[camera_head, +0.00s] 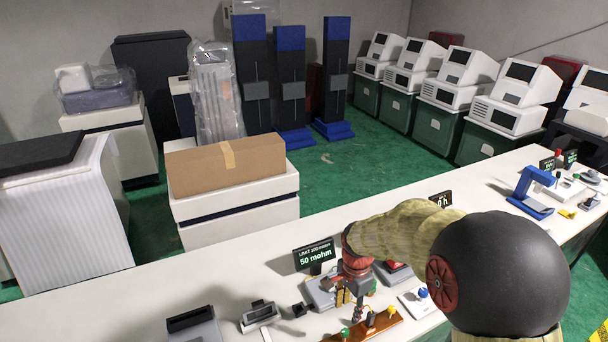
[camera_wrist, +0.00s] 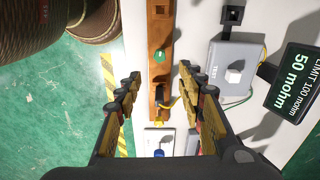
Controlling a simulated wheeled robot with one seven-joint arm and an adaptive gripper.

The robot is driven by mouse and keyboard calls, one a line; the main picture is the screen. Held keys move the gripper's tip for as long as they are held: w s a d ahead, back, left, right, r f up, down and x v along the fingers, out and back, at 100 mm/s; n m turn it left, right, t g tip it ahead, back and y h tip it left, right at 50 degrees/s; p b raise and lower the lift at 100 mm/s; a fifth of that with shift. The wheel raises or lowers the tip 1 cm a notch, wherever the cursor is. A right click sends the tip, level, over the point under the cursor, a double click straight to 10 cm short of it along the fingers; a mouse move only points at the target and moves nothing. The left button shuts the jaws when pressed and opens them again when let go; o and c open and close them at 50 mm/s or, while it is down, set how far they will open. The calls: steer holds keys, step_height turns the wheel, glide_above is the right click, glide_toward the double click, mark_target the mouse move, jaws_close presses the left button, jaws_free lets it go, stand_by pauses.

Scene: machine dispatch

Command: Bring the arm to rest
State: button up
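My arm (camera_head: 400,232) reaches over the white bench (camera_head: 215,300) in the head view, with its end pointing down. My gripper (camera_head: 357,308) is low over a brown wooden board (camera_head: 350,335) with coloured knobs. The wrist view shows my gripper (camera_wrist: 160,75) open, with its two fingers well apart and nothing held between them. The wooden board (camera_wrist: 159,40) with a green knob (camera_wrist: 159,57) lies below, between the fingers. The exact height of the fingertips above it cannot be told.
A grey test box (camera_wrist: 232,68) and a display reading 50 mohm (camera_head: 314,257) stand close to the gripper. A blue device (camera_head: 530,190) stands farther right on the bench. A cardboard box (camera_head: 225,167) sits on a white cabinet behind. Green floor lies beyond.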

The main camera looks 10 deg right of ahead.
steer(key=s+r+n+t+b, duration=0.4)
steer(key=s+r+n, duration=0.9)
steer(key=s+r, duration=0.6)
steer(key=shift+s+n+t+b, duration=0.4)
steer(key=shift+s+t, duration=0.4)
steer(key=shift+s, duration=0.2)
